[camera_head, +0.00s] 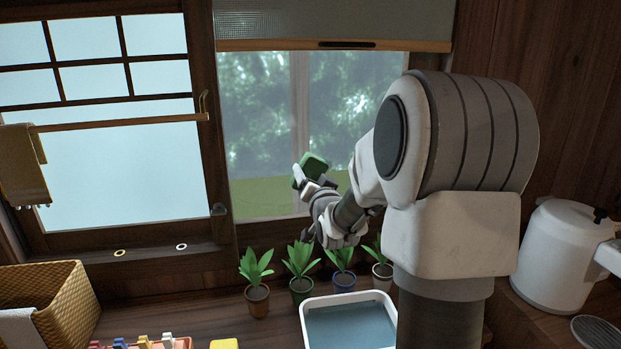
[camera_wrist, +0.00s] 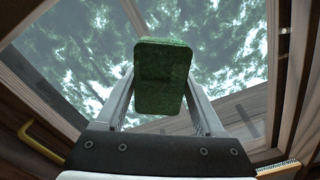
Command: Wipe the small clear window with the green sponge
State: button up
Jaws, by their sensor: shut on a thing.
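The small clear window (camera_head: 258,110) is at the top middle of the head view, below a raised blind, with trees showing through it. Its glass (camera_wrist: 230,45) also fills the upper part of the wrist view. My gripper (camera_head: 312,180) is shut on the green sponge (camera_head: 314,162) and holds it up in front of the window's lower part. In the wrist view the sponge (camera_wrist: 162,75) sits upright between the two fingers. I cannot tell whether the sponge touches the glass. My arm hides the right part of the window.
Several potted plants (camera_head: 257,298) stand below the window, close under my gripper. A water-filled basin (camera_head: 304,325) is in front of them. A wicker basket (camera_head: 70,300) is at left, a white kettle-like pot (camera_head: 556,258) at right. A towel (camera_head: 20,170) hangs on a rail at left.

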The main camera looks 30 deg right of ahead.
aim_at(324, 172)
jog(key=shift+x, duration=1.05)
jog(key=shift+s+d+b, duration=0.2)
jog(key=shift+s+d, duration=0.1)
jog(key=shift+d, duration=0.65)
jog(key=shift+s+d+b, duration=0.2)
jog(key=shift+s+d, duration=0.1)
jog(key=shift+d, duration=0.65)
jog(key=shift+s+d, duration=0.2)
jog(key=shift+d, duration=0.65)
jog(key=shift+s+d, duration=0.15)
jog(key=shift+d, duration=0.75)
jog(key=shift+s+d, duration=0.1)
jog(key=shift+d, duration=0.05)
